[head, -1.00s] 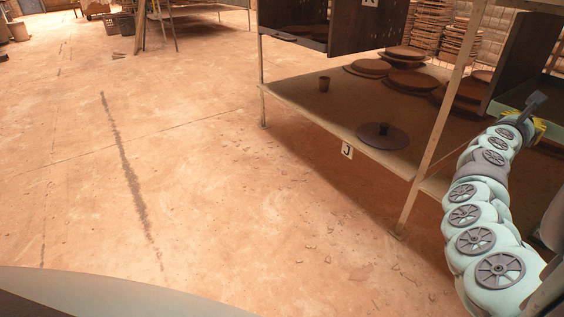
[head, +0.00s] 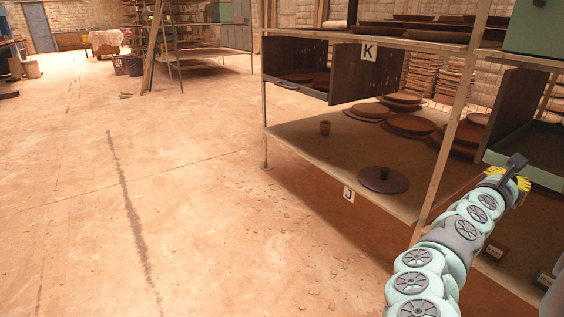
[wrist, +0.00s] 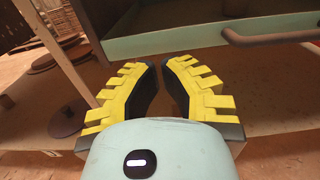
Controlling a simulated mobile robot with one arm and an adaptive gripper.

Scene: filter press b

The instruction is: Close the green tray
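The green tray (head: 540,176) is at the right edge of the head view, in a dark-sided bay of the shelf rack, partly cut off by the frame. In the wrist view its green front wall (wrist: 185,42) crosses the top, with a dark bar handle (wrist: 270,38) at the right. My gripper (head: 519,180) is in front of and just below the tray's front edge in the head view. In the wrist view my gripper (wrist: 160,64) has its yellow-and-black fingers a little apart, with nothing between them. The fingertips appear clear of the tray and left of the handle. The tray's far end is hidden.
A rack post (head: 445,130) stands left of my gripper. A dark drawer (head: 297,84) marked K sticks out farther left. The shelf (head: 300,140) marked J holds discs and a small cup. Another green unit (head: 535,28) sits above. The floor (head: 200,200) at left is clear.

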